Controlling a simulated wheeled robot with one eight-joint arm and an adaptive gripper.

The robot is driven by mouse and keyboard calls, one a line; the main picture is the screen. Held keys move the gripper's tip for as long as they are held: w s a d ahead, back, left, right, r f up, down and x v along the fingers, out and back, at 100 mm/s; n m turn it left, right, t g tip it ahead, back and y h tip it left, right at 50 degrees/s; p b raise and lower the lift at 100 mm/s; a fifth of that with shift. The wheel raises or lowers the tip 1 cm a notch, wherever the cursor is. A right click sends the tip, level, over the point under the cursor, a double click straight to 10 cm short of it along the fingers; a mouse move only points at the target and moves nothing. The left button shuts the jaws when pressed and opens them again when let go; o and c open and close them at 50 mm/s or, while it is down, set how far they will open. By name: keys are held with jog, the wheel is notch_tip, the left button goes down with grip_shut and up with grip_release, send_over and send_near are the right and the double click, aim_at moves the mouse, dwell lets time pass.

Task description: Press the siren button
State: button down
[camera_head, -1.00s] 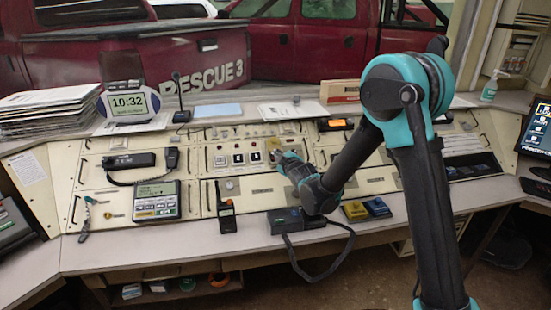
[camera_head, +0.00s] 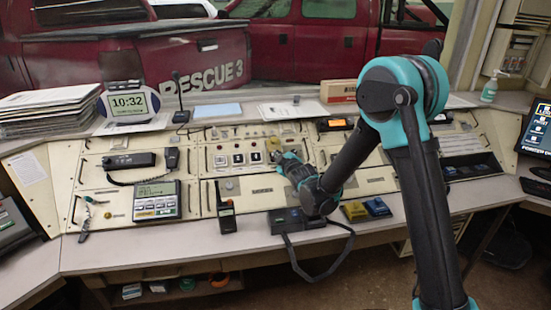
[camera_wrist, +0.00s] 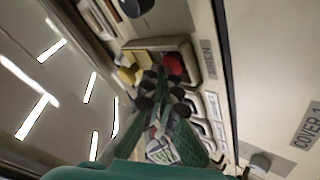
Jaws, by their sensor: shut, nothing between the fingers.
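The siren button is a red cap (camera_wrist: 173,64) in a beige square housing (camera_wrist: 186,47), beside a label reading SIREN (camera_wrist: 208,60) in the wrist view. A yellow piece (camera_wrist: 127,75) lies at the housing's left side; it also shows on the console panel in the head view (camera_head: 273,144). My gripper (camera_wrist: 161,82) is shut and empty, with its dark fingertips just below the red cap in the wrist picture. I cannot tell whether they touch it. In the head view my gripper (camera_head: 281,157) hides the red cap.
White switches (camera_head: 238,159) sit in a row left of my gripper. A black handheld radio (camera_head: 226,213) stands at the front edge. A dark box with a cable (camera_head: 287,221) lies below my wrist, with yellow (camera_head: 354,211) and blue (camera_head: 377,207) blocks beside it.

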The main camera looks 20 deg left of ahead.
jog(key=shift+w+a+f, duration=0.1)
jog(key=shift+w+f, duration=0.15)
jog(key=shift+f, duration=0.2)
dwell(1.1)
jog(key=shift+s+d+r, duration=0.25)
jog(key=shift+s+r, duration=0.2)
jog(key=shift+r, duration=0.35)
jog(key=shift+s+d+r, duration=0.25)
jog(key=shift+s+r, duration=0.15)
jog(key=shift+r, duration=0.3)
jog(key=shift+s+d+r, duration=0.2)
jog(key=shift+s+r, duration=0.2)
jog(key=shift+r, duration=0.3)
jog(key=shift+s+d+r, duration=0.25)
jog(key=shift+s+r, duration=0.15)
jog(key=shift+r, duration=0.3)
